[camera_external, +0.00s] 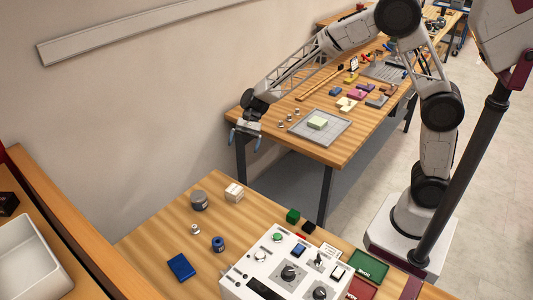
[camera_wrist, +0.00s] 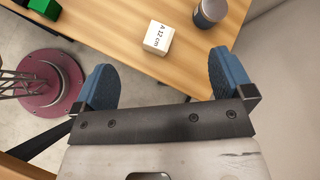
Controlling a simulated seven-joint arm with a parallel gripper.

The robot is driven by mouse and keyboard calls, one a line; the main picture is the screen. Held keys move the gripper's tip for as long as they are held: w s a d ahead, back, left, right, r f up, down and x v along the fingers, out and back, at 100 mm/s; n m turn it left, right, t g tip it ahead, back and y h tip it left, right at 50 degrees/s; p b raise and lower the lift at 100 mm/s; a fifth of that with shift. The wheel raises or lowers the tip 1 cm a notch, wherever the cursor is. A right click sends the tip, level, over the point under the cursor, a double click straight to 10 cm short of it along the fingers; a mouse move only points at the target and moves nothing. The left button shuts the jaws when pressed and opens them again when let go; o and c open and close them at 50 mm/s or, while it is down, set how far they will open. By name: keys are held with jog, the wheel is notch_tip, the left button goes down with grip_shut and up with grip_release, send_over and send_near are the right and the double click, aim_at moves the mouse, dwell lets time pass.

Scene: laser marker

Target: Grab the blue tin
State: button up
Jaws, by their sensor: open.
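In the external view, a small dark-blue cylinder (camera_external: 218,244) stands on the near wooden table, and a flat blue box (camera_external: 181,267) lies to its left, nearer the camera. A larger grey-blue round tin (camera_external: 199,200) stands further back; it also shows at the top of the wrist view (camera_wrist: 210,13). Which of these is the blue tin I cannot tell for certain. My gripper (camera_external: 245,143) is in the air above and beyond the table's far edge. Its blue fingers are spread and empty in the wrist view (camera_wrist: 164,68).
A white block (camera_external: 234,192) marked "A 12 cm" stands beside the round tin. A small metal piece (camera_external: 195,230), a green block (camera_external: 293,215) and a white control box (camera_external: 285,265) share the table. A second workbench (camera_external: 285,150) stands behind.

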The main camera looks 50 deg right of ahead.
aim_at(200, 198)
jog(key=w+a+f+m+y, duration=0.1)
jog(key=w+a+f, duration=0.1)
jog(key=a+f, duration=0.2)
jog(key=w+a+f+m+y, duration=0.1)
jog(key=w+a+f+m, duration=0.1)
jog(key=a+f, duration=0.3)
jog(key=w+a+f+m+y, duration=0.1)
jog(key=w+a+f, duration=0.3)
jog(key=a+f, duration=0.1)
jog(key=shift+f+m+g, duration=0.2)
jog(key=shift+m+g, duration=0.1)
jog(key=shift+a, duration=0.1)
jog(key=shift+x, duration=1.15)
jog(key=shift+s+a, duration=0.1)
jog(key=shift+a, duration=0.05)
jog(key=shift+x, duration=2.45)
jog(key=shift+r, duration=0.15)
jog(key=c, duration=1.1)
